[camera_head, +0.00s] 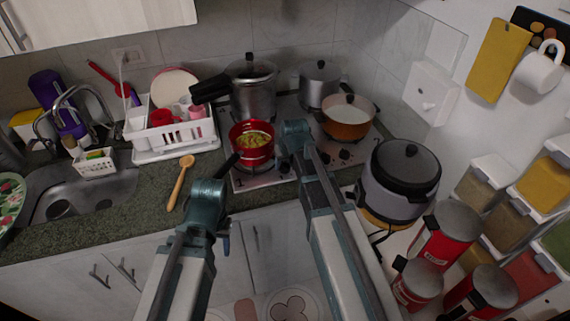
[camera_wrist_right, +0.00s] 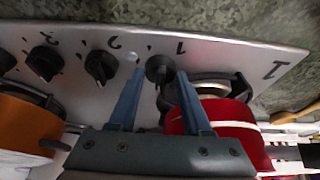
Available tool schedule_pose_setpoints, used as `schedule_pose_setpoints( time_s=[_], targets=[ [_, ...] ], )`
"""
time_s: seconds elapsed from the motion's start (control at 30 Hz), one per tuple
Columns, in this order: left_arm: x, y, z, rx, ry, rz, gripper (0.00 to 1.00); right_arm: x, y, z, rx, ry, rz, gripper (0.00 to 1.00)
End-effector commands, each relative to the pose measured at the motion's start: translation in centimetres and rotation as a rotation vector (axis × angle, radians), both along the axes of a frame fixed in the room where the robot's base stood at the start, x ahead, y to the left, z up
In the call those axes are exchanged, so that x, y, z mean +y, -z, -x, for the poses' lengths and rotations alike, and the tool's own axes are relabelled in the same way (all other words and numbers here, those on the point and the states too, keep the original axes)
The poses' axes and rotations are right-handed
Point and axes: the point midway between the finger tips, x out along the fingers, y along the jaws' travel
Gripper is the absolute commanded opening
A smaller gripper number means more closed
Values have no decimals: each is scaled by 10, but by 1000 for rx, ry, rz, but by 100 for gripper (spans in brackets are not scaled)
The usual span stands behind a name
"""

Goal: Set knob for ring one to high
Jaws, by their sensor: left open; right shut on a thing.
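The ring one knob (camera_wrist_right: 159,69) is black and sits on the silver hob panel beside a printed "1". My right gripper (camera_wrist_right: 160,73) has its two fingers on either side of this knob and is shut on it. In the head view, my right gripper (camera_head: 296,135) is over the hob's front edge, right of the red pot, and its wrist hides the knob. The knob's exact setting is hard to read. My left gripper (camera_head: 207,192) is open and empty, in front of the counter edge.
The red pot (camera_head: 252,140) stands close beside my right gripper, its handle toward my left gripper. Other black knobs (camera_wrist_right: 101,67) and (camera_wrist_right: 45,62) line the panel. An orange pot (camera_head: 347,122) is to the right. A wooden spoon (camera_head: 179,184) lies on the counter.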

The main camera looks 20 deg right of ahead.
Motion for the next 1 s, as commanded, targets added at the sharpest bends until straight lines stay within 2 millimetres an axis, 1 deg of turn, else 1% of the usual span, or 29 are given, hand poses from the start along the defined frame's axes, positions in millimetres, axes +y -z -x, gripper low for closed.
schedule_pose_setpoints(
  time_s=[0.03, 0.07, 0.1, 0.3, 0.47, 1.0],
  targets=[
    [0, 0, 0, 0, 0, 0, 50, 0, 0, 0, 0, 0, 0, 8],
    [0, 0, 0, 0, 0, 0, 50, 0, 0, 0, 0, 0, 0, 3],
    [0, 0, 0, 0, 0, 0, 50, 0, 0, 0, 0, 0, 0, 0],
    [0, 0, 0, 0, 0, 0, 50, 0, 0, 0, 0, 13, 0, 0],
    [0, 0, 0, 0, 0, 0, 50, 1, 0, 0, 0, 73, 0, 0],
    [0, 0, 0, 0, 0, 0, 50, 4, 0, -1, 0, 493, 1, 0]
  ],
)
